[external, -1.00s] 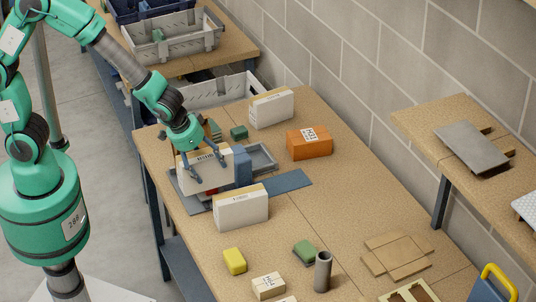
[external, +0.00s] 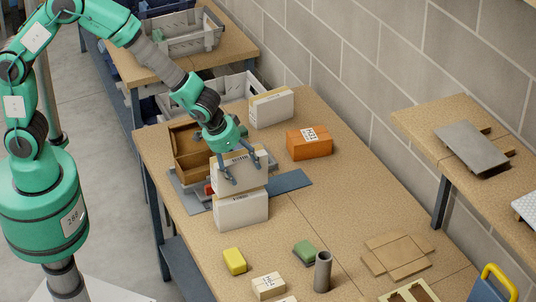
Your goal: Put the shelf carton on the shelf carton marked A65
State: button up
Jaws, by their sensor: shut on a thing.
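My gripper (external: 246,172) is shut on a white shelf carton (external: 240,174), with one finger on each side. The held carton is upright and shows just above the top of another white carton (external: 241,211) standing on the table. I cannot tell whether the two touch or a small gap is left, and the held carton hides most of the lower one's top. A third white carton (external: 271,108) with a tan top stands farther back. The print on the cartons is too small to read, so I cannot tell which is marked A65.
An open brown box (external: 187,152) and a grey tray (external: 181,188) lie left of the held carton. An orange carton (external: 309,143) stands to the right, near a flat blue-grey piece (external: 291,181). A yellow block (external: 234,260), green block (external: 305,251) and grey tube (external: 322,271) stand in front.

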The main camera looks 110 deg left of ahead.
aim_at(241, 174)
jog(key=shift+f, duration=1.7)
jog(key=shift+f, duration=0.2)
jog(key=o, duration=1.5)
jog(key=shift+r, duration=0.15)
jog(key=shift+s+d+r, duration=0.1)
jog(key=shift+d+r, duration=0.05)
jog(key=shift+r, duration=0.35)
jog(key=v, duration=1.1)
